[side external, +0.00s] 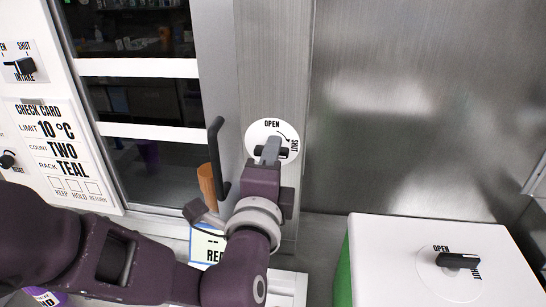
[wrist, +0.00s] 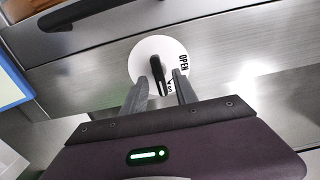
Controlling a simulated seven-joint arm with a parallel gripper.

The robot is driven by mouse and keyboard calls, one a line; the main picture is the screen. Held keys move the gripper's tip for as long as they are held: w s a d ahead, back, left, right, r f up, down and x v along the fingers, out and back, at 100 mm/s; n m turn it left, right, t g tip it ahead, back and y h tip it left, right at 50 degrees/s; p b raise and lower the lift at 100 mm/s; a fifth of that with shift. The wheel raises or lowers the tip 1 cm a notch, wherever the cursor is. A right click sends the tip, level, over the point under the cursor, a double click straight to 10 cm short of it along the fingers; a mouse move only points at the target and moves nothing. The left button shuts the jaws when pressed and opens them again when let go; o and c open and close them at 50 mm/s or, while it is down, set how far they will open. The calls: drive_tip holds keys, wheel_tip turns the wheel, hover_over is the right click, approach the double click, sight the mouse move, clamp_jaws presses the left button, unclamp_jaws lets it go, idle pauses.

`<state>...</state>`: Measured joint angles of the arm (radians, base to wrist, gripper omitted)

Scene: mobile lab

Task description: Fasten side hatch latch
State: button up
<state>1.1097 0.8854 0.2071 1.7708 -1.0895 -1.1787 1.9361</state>
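The latch is a round white dial (side external: 259,130) marked OPEN at the top and SHUT at the right, on a grey metal post. Its black handle (wrist: 157,70) lies roughly level across the dial, with its free end towards the SHUT side; the exact angle is partly hidden by my gripper. My gripper (side external: 270,147) is at the dial. The wrist view shows its two fingers open, one on each side of the handle, with small gaps. The dial (wrist: 142,56) also shows in that view, its SHUT lettering mostly hidden.
A dark upright bar handle (side external: 217,150) and an orange-brown cylinder (side external: 206,185) stand just left of the latch. A white box (side external: 390,245) with a similar OPEN/SHUT dial is at lower right. A panel with an INTAKE knob (side external: 20,68) and check card (side external: 55,150) is at left.

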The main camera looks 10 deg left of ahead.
sight(254, 150)
drive_tip(key=s, duration=0.6)
drive_tip(key=shift+s, duration=0.4)
drive_tip(key=w+a+r+n, duration=0.1)
drive_tip(key=r, duration=0.1)
drive_tip(key=w+a+r+n+g+h, duration=0.1)
drive_tip(key=w+r, duration=0.1)
drive_tip(key=shift+w+a+n, duration=0.15)
drive_tip(key=shift+a+n, duration=0.05)
drive_tip(key=shift+n, duration=0.1)
drive_tip(key=s+a+r+n+g+h, duration=0.2)
drive_tip(key=s+a+r+n+g, duration=0.15)
drive_tip(key=a, duration=0.35)
drive_tip(key=s+a+r+n+g+h, duration=0.2)
drive_tip(key=a+r+n, duration=0.15)
drive_tip(key=a, duration=0.25)
drive_tip(key=s+a+f+n+g+y, duration=0.2)
drive_tip(key=s+a+f+n+g, duration=0.1)
drive_tip(key=s+a, duration=0.6)
drive_tip(key=s+a+f+n+g+y, duration=0.3)
drive_tip(key=s+a+f+n, duration=0.2)
drive_tip(key=s+a, duration=0.4)
drive_tip(key=s, duration=0.5)
drive_tip(key=shift+s+a+n, duration=0.2)
drive_tip(key=shift+a+n, duration=0.1)
drive_tip(key=shift+a, duration=0.05)
